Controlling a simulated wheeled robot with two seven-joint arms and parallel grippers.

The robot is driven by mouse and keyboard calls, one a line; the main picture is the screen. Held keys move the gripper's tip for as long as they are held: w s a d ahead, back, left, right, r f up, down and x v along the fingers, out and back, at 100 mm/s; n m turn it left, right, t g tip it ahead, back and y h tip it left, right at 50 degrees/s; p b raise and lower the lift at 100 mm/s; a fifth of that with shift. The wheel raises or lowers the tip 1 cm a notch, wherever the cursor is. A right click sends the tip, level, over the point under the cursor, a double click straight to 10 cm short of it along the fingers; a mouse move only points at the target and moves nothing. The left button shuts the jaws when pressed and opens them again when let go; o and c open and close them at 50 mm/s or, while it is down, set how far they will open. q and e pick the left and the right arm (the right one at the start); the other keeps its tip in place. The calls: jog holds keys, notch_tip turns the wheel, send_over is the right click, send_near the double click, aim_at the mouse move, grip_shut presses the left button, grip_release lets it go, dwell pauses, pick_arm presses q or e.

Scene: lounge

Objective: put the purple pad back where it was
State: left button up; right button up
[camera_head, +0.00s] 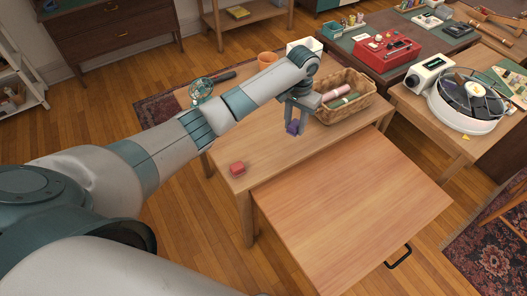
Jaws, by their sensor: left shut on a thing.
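The purple pad (292,127) is a small purple block in the head view. My left gripper (294,122) is shut on it and points down over the wooden table (262,152). The pad is near the table's right part, in front of the wicker basket. Whether it touches the tabletop is hard to tell. My right gripper is not in view.
A red block (237,168) lies at the table's front left. The wicker basket (366,100) holds rolled items. An orange pot (267,59) stands behind my arm. A lower wooden surface with a black handle (399,257) is clear at the front right.

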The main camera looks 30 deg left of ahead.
pick_arm(q)
jog(key=p, duration=0.4)
send_over(263, 157)
notch_tip(263, 157, down, 6)
jog(key=shift+w, duration=0.15)
jog(key=shift+f+b, duration=0.15)
jog(key=shift+b, duration=0.15)
notch_tip(263, 157, down, 3)
jog(key=shift+f+p, duration=0.2)
jog(key=shift+p, duration=0.35)
jog(key=shift+f, duration=0.3)
jog(key=o, duration=0.6)
jog(key=shift+f, duration=0.15)
jog(key=o, duration=0.4)
